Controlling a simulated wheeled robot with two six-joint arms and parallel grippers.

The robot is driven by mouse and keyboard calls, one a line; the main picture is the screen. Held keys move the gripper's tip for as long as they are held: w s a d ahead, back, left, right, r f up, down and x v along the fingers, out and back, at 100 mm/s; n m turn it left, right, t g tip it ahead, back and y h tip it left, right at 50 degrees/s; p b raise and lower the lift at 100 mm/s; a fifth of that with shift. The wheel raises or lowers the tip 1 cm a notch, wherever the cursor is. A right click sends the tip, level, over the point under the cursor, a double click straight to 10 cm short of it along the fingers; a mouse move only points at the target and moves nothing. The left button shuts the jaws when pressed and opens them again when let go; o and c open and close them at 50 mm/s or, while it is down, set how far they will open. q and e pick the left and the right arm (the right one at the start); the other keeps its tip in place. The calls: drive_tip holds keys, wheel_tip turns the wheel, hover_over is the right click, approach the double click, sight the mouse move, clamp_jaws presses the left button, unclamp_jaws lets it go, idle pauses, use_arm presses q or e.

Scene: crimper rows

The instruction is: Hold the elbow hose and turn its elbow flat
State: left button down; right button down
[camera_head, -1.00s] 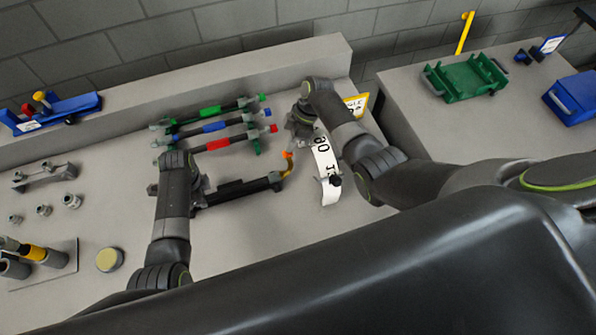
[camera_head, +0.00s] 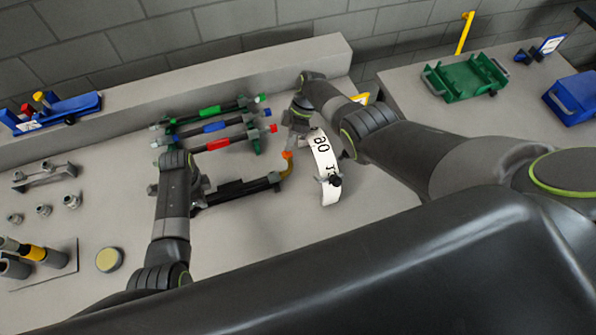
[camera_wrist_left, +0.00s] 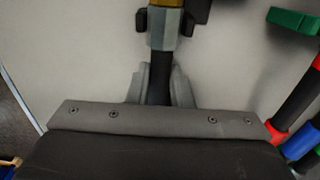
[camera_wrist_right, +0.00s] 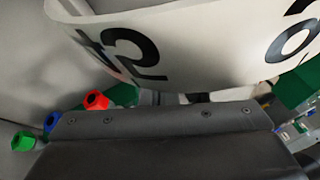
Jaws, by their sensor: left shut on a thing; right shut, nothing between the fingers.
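The elbow points up and back in the head view. My left gripper (camera_head: 197,196) is shut on the hose near its left end. In the left wrist view, the black hose (camera_wrist_left: 161,75) runs between the fingers to a grey collar. My right gripper (camera_head: 298,128) is shut and empty, behind the elbow tip and apart from it as far as I can tell. Its fingertips are mostly hidden in its wrist view.
A curved white scale (camera_head: 325,165) with black numbers stands right of the elbow and fills the top of the right wrist view. Green, blue and red banded hoses (camera_head: 215,128) lie in a rack behind. A yellow disc (camera_head: 109,259) and grey fittings sit left.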

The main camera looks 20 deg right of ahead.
sight(290, 160)
idle(0.7)
